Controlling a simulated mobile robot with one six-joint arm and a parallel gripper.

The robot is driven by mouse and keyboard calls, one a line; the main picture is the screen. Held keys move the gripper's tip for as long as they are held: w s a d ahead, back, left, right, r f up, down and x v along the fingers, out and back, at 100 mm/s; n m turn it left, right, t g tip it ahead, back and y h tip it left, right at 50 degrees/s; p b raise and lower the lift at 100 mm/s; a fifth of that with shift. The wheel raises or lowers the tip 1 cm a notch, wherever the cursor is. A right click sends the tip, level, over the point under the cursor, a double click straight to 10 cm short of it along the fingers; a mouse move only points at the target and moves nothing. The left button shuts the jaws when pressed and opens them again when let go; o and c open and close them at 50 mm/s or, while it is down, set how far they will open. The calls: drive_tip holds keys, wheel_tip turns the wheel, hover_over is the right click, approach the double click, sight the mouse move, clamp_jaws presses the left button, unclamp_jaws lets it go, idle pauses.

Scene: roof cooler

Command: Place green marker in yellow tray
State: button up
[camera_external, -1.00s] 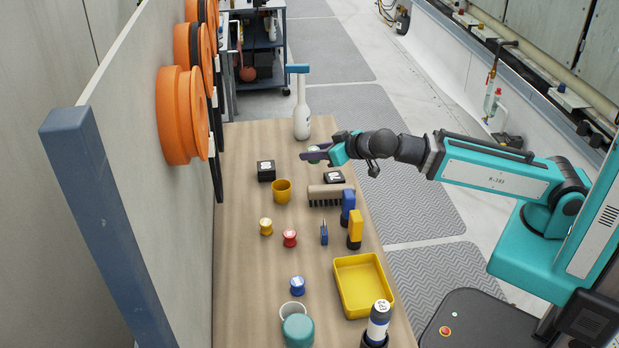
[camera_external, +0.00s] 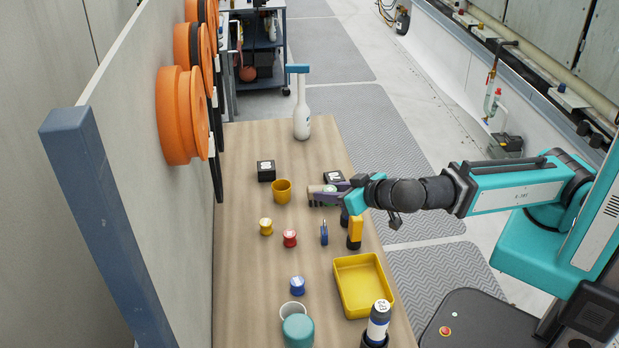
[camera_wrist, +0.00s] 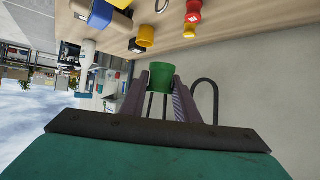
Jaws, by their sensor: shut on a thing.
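My gripper (camera_external: 331,192) is over the table's right side, above the brush. In the wrist view my gripper (camera_wrist: 160,92) is shut on the green marker (camera_wrist: 161,76), whose round green end shows between the two fingers. In the external view the fingers cover most of the marker. The yellow tray (camera_external: 362,284) lies at the table's near right, in front of my gripper and apart from it. The tray looks empty.
A white-and-black bottle (camera_external: 378,322) stands by the tray's near edge. A yellow cup (camera_external: 282,191) is left of my gripper.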

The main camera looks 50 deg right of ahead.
drive_tip(key=s+a+r+m+h+p, duration=0.15)
drive_tip(key=s+a, duration=0.25)
drive_tip(key=s, duration=0.4)
drive_tip(key=s+a+r+p, duration=0.1)
drive_tip(key=s+a+r, duration=0.2)
drive_tip(key=s, duration=0.5)
hover_over(362, 290)
wheel_tip(362, 290, down, 10)
drive_tip(key=shift+f, duration=0.8)
drive_tip(key=shift+f, duration=0.15)
drive_tip(key=shift+f+p, duration=0.95)
drive_tip(key=shift+f, duration=1.8)
drive_tip(key=shift+f, duration=0.15)
drive_tip(key=shift+f+p, duration=0.7)
drive_tip(key=shift+f, duration=1.25)
drive_tip(key=shift+f, duration=0.15)
